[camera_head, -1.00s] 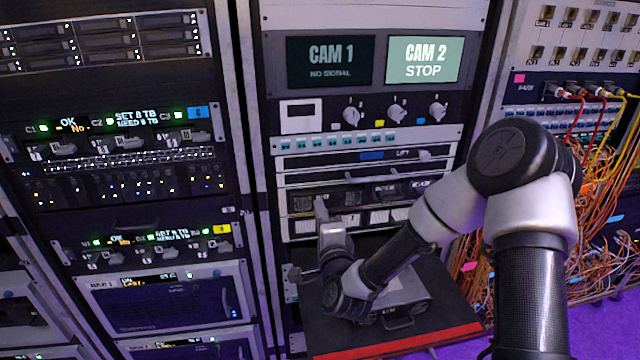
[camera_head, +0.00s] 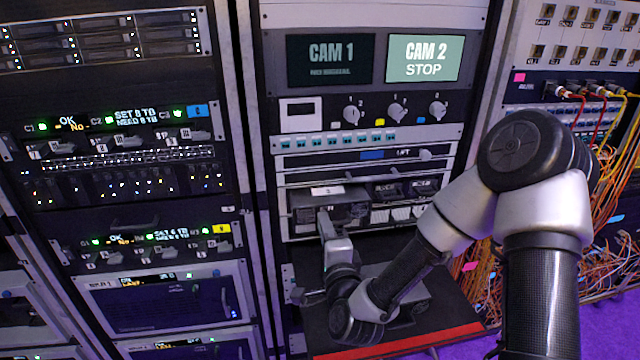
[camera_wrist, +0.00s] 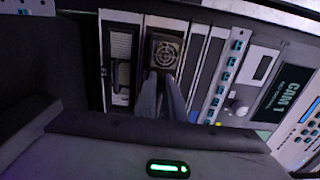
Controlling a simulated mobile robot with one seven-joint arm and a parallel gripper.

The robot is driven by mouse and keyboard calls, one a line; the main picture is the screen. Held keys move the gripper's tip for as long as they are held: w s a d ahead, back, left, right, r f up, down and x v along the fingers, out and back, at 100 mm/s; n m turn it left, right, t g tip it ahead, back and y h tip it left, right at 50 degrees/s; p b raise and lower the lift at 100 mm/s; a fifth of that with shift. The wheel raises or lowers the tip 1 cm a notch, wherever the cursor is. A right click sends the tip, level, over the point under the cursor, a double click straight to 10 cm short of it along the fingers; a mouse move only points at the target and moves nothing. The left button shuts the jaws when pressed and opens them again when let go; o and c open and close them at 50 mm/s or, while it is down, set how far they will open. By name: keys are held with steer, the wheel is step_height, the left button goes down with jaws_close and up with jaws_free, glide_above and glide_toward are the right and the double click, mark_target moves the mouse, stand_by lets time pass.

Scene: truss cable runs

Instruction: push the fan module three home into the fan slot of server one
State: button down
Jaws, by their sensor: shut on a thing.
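The fan module (camera_head: 344,214) is a dark box with a pale label on top, at the left of the server's front (camera_head: 392,190) in the head view. It appears to stick out from the bay. The wrist view shows a round fan grille (camera_wrist: 165,51) just beyond my fingertips. My gripper (camera_head: 325,222) is at the module's front, its fingers close together and shut on it. The fingers also show in the wrist view (camera_wrist: 162,85). The fingers hide the grip itself, and the inside of the slot is not visible.
More dark modules with pale fronts (camera_head: 400,213) sit to the right in the same bay. A shelf with a red front edge (camera_head: 415,341) lies below, carrying a grey box with a handle (camera_head: 402,298). Loose orange cables (camera_head: 608,215) hang at the right.

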steer(key=shift+r, duration=0.1)
steer(key=c, duration=1.8)
jaws_free()
steer(key=shift+o, duration=0.2)
steer(key=p+v, duration=1.4)
steer(key=v, duration=0.3)
steer(key=shift+s, duration=0.3)
